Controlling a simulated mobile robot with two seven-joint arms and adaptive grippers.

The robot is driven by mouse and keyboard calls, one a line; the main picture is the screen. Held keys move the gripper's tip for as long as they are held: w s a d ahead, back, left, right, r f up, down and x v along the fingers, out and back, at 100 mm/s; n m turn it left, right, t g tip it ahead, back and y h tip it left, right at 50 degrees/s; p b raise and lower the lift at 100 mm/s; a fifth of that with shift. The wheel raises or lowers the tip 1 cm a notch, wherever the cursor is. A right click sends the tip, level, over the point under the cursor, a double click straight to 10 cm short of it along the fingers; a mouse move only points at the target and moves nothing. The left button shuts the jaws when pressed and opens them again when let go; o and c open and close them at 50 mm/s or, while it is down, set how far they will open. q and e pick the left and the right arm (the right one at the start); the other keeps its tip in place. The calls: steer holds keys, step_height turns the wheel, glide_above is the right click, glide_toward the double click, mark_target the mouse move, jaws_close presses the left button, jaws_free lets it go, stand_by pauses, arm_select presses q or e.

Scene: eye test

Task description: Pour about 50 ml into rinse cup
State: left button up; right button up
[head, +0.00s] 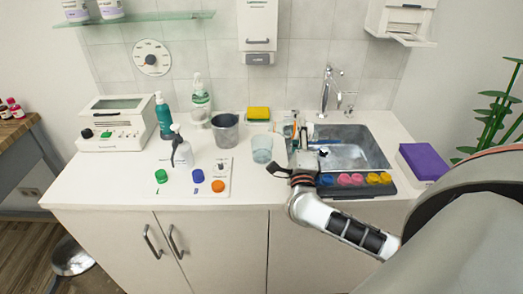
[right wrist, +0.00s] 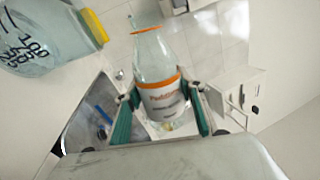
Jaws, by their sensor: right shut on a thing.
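My right gripper (head: 297,145) is at the left edge of the sink, shut on a clear bottle (head: 286,125) with a white and orange label. In the right wrist view, the gripper's green-padded fingers (right wrist: 161,108) press on both sides of the bottle (right wrist: 152,57). The clear, bluish rinse cup (head: 262,149) stands on the counter just left of the held bottle. A clear vessel with black volume marks, apparently this cup (right wrist: 42,42), shows at the upper left of the right wrist view. The liquid level cannot be told. My left gripper is out of view.
A grey cup (head: 225,130) and a yellow sponge (head: 259,114) stand behind the rinse cup. The sink (head: 350,153) is to the right, with a tray of coloured pots (head: 357,180) in front. A pump bottle (head: 181,151) and a knob panel (head: 213,180) are left.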

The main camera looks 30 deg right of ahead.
steer(key=shift+r, duration=0.25)
steer(key=shift+s+d+f+m+g+b, duration=0.1)
steer(key=shift+m+g+b, duration=0.05)
steer(key=shift+m+b, duration=0.35)
steer(key=shift+s+d+m+g+b, duration=0.1)
steer(key=shift+m+g+b, duration=0.05)
steer(key=shift+m+b, duration=0.3)
steer(key=shift+r, duration=0.25)
steer(key=shift+m+h, duration=0.4)
steer(key=shift+m, duration=0.05)
stand_by(0.5)
